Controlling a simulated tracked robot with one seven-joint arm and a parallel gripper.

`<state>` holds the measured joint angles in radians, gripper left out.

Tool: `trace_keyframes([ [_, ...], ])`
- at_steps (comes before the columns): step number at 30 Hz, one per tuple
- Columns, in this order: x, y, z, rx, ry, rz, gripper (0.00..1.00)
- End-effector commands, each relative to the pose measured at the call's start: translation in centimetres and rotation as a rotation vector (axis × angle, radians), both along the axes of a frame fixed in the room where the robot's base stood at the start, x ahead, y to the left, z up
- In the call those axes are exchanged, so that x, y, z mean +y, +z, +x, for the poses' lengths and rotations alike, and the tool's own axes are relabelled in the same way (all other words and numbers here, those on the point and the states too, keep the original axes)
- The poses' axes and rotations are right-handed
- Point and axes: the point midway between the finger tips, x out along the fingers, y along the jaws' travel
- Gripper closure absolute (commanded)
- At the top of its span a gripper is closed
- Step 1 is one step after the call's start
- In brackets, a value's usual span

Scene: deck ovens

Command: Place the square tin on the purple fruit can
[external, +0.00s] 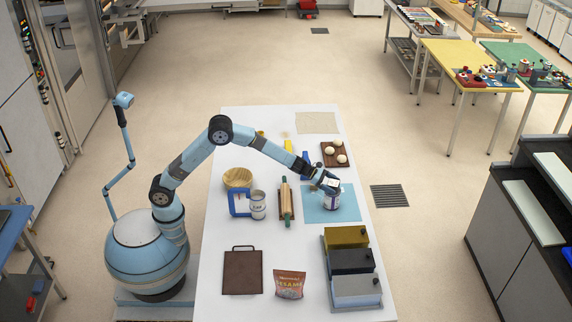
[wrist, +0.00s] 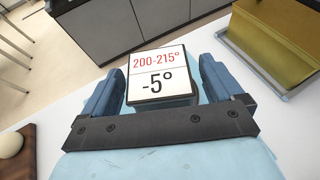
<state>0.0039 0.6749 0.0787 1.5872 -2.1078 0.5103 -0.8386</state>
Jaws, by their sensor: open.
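A small box with a white top label reading "200-215°" and "-5°", which looks like the square tin (wrist: 158,66), is between my fingers in the wrist view. My gripper (external: 328,184) is open, with one finger on each side of the tin. In the external view the tin is small and partly covered by my gripper. Directly below it, a white can with a purple band, the purple fruit can (external: 332,200), stands upright on the blue mat (external: 317,211). The tin appears to be on the can's top, but their contact is hidden. The can is hidden in the wrist view.
A rolling pin (external: 286,203) and a light can (external: 257,205) stand left of the mat. A dough board (external: 334,154) lies behind. A sesame bag (external: 289,284) is at the front.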

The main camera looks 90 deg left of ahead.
Motion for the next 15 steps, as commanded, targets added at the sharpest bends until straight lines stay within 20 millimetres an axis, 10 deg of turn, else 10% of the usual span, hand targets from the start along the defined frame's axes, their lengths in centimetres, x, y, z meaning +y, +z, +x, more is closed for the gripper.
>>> trace_keyframes([
  [15,1.6,1.9,-3.6,-0.001,0.002,0.000,0.06],
])
